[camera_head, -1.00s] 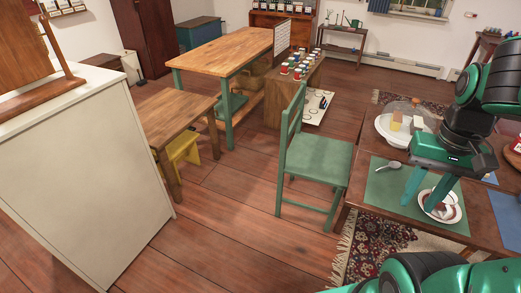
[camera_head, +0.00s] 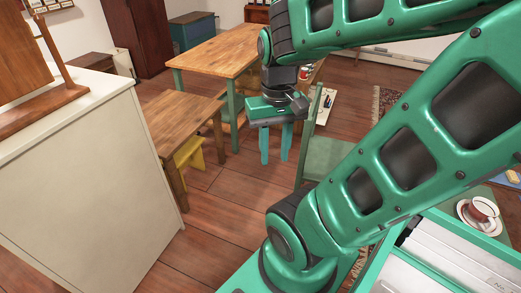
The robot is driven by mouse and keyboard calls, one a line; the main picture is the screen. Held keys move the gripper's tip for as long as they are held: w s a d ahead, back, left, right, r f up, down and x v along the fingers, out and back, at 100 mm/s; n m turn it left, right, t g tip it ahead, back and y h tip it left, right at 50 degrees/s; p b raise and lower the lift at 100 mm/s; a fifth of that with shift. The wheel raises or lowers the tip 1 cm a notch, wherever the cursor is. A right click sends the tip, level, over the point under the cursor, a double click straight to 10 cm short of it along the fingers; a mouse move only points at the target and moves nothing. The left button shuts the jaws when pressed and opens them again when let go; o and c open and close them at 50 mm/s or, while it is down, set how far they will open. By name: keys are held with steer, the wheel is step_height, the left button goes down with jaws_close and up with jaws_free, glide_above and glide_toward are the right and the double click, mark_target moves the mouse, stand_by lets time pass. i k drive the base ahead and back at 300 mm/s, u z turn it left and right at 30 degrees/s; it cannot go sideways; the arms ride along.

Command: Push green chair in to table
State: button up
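The green chair (camera_head: 328,157) stands right of the picture's middle. Its upright backrest is on the left side, and part of its seat shows; my arm hides much of the rest. My gripper (camera_head: 274,153) points down just left of the backrest in the picture. Its two fingers are apart with nothing visible between them. I cannot tell whether it touches the chair. The table (camera_head: 511,207) is at the right edge, mostly hidden behind my arm, with a cup on a saucer (camera_head: 466,213) on it.
A white cabinet (camera_head: 85,170) stands at the left. A small wooden table (camera_head: 178,120) with a yellow stool (camera_head: 189,152) is beside it, and a larger wooden table (camera_head: 215,57) is behind. Wooden floor (camera_head: 225,200) is clear between cabinet and chair.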

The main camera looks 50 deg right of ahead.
mark_target(318, 155)
steer(key=z, duration=0.1)
steer(key=i, duration=1.2)
steer(key=z, duration=0.8)
steer(key=i, duration=0.55)
steer(key=z, duration=0.4)
